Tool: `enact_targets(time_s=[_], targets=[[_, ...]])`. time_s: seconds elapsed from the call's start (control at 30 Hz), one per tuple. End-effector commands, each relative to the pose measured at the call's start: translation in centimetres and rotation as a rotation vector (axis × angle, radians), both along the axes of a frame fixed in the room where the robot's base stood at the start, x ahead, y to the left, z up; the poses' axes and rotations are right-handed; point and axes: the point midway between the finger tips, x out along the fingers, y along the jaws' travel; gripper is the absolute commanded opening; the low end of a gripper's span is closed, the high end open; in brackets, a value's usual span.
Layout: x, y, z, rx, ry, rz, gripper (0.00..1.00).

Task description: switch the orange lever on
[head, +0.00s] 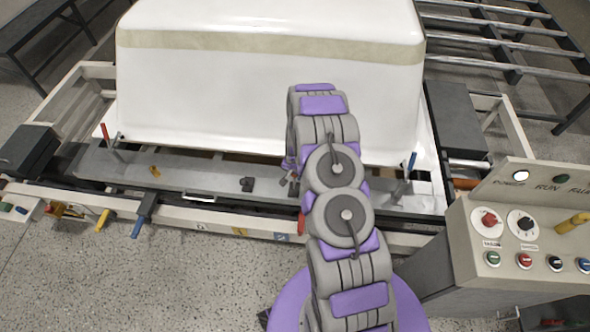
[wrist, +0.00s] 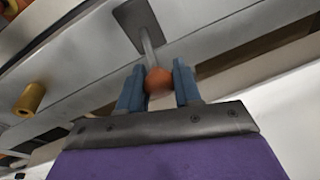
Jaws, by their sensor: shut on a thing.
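The orange lever (wrist: 158,81) shows in the wrist view as a grey metal stem with a round orange knob, standing out from a dark plate (wrist: 140,24) on a pale metal rail. My gripper (wrist: 158,70) has its two blue fingers on either side of the knob and is shut on it. The far end of the knob lies between the fingers, close to the palm. In the head view my grey and purple arm reaches over the rail in front of the tub and hides the orange lever and most of the gripper.
A white tub shell (head: 265,90) stands behind the rail. A red-handled lever (head: 104,132) is at left and a blue-handled lever (head: 411,162) at right. Yellow (head: 103,220) and blue (head: 138,228) handles jut from the front. A control panel (head: 520,235) stands at right.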

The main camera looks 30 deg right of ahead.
Motion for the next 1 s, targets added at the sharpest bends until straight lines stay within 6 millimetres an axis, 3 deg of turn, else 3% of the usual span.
enact_targets(time_s=[0.63, 1.0], targets=[[-3.5, 2.2, -0.1, -0.24, -0.349, 0.002, 0.0], [-4.3, 2.9, -0.6, -0.346, -0.508, 0.002, 0.0]])
